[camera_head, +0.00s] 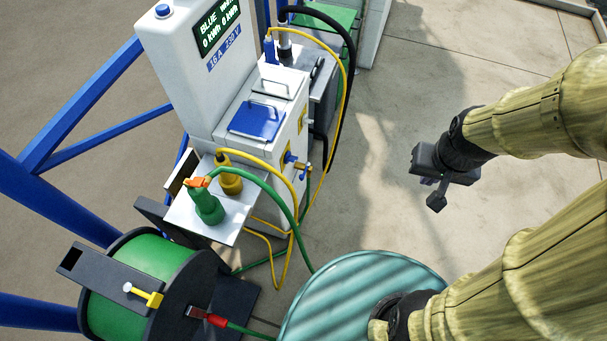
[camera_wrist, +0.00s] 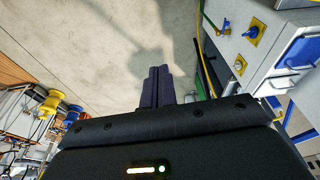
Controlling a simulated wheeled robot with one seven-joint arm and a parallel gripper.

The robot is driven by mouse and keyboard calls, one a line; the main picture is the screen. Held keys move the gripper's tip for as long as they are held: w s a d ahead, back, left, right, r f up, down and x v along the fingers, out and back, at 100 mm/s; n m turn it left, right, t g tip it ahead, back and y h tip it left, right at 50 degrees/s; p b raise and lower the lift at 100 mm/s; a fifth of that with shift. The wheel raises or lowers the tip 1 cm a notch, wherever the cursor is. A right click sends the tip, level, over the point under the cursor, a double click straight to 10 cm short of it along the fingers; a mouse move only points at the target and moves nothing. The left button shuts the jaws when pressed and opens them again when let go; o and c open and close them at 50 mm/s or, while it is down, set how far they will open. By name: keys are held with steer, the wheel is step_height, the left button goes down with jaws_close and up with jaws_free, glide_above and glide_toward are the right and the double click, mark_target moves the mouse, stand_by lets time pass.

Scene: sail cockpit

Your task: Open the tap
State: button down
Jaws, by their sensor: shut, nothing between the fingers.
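The tap (camera_head: 297,163) is a small fitting with a blue handle and brass-coloured parts on the right side of the white pedestal (camera_head: 189,70). In the wrist view, a blue-handled fitting on a yellow plate, which looks like the tap (camera_wrist: 251,32), shows at the upper right. My gripper (camera_head: 436,201) hangs over the floor, well to the right of the tap and apart from it. In the wrist view my gripper's dark fingers (camera_wrist: 157,73) are together and empty, with bare floor beyond them. I cannot tell the exact angle of the tap's handle.
Yellow and green hoses (camera_head: 345,80) run down beside the pedestal near the tap. A green hose reel (camera_head: 125,265) stands at the lower left, and a ribbed teal round top (camera_head: 340,285) at the bottom. The floor between my gripper and the pedestal is clear.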

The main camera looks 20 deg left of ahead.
steer(key=n+t+y+b, duration=0.4)
steer(key=n+t+b, duration=0.95)
steer(key=b, duration=2.25)
glide_toward(305, 171)
steer(key=s+d+r+n+g, duration=0.25)
steer(key=d+r, duration=0.35)
steer(key=r, duration=0.4)
steer(key=s+a+f+n+t+y+b, duration=0.3)
steer(key=a+f+n+b, duration=0.3)
steer(key=f+b, duration=0.4)
steer(key=shift+s+a+b, duration=0.2)
steer(key=shift+s+b, duration=0.15)
steer(key=shift+b, duration=0.05)
steer(key=shift+w, duration=0.15)
steer(key=b+x, duration=0.3)
steer(key=x, duration=0.7)
